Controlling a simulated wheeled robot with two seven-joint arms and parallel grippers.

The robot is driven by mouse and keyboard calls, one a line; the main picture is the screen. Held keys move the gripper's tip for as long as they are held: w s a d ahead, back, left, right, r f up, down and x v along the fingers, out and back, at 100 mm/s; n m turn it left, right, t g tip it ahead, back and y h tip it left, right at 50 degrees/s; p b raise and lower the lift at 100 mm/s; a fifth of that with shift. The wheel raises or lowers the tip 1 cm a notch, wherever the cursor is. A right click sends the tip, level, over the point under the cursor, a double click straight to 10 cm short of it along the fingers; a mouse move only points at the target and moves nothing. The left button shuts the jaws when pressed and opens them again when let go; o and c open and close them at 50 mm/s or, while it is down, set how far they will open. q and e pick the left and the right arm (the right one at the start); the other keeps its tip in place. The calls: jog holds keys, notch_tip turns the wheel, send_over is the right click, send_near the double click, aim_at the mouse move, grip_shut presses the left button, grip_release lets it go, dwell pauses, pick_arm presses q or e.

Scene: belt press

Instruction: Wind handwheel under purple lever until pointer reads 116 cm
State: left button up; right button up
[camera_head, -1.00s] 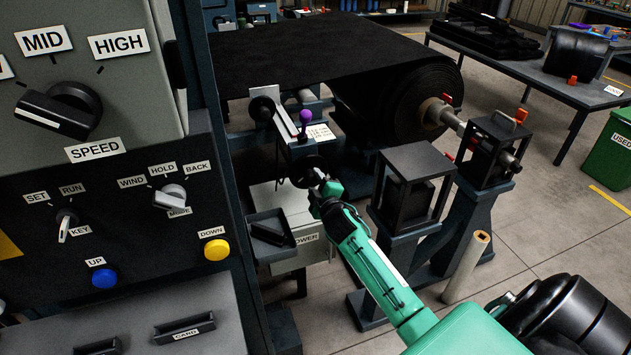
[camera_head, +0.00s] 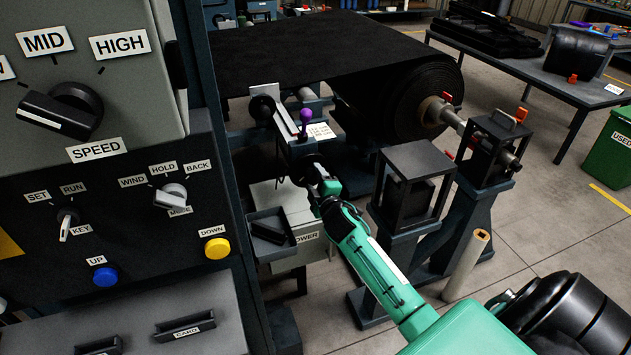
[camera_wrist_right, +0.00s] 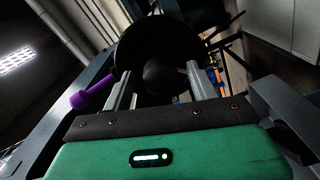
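The purple lever (camera_head: 305,115) stands on top of the grey machine unit behind the console, and its purple knob shows at the left of the right wrist view (camera_wrist_right: 80,99). The dark round handwheel (camera_head: 303,168) is below the lever; it fills the upper middle of the right wrist view (camera_wrist_right: 165,40), hub towards me. My right gripper (camera_head: 320,183) is at the handwheel. In the wrist view its two fingers (camera_wrist_right: 160,82) stand apart on either side of the hub, with a gap at the left; contact with the wheel is unclear. The pointer reading is too small to read. My left gripper is out of view.
A white scale plate (camera_head: 321,132) is beside the lever. A dark tray (camera_head: 270,235) juts out below the handwheel. The control console (camera_head: 110,210) fills the left. A black roll (camera_head: 415,95) and a dark stand (camera_head: 412,190) are to the right.

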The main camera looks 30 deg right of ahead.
jog(key=shift+s, duration=0.1)
jog(key=shift+s, duration=0.25)
pick_arm(q)
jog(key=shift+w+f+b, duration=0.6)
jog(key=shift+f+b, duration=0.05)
jog(key=shift+b, duration=0.35)
pick_arm(e)
jog(key=v, duration=1.3)
jog(key=shift+a, duration=0.1)
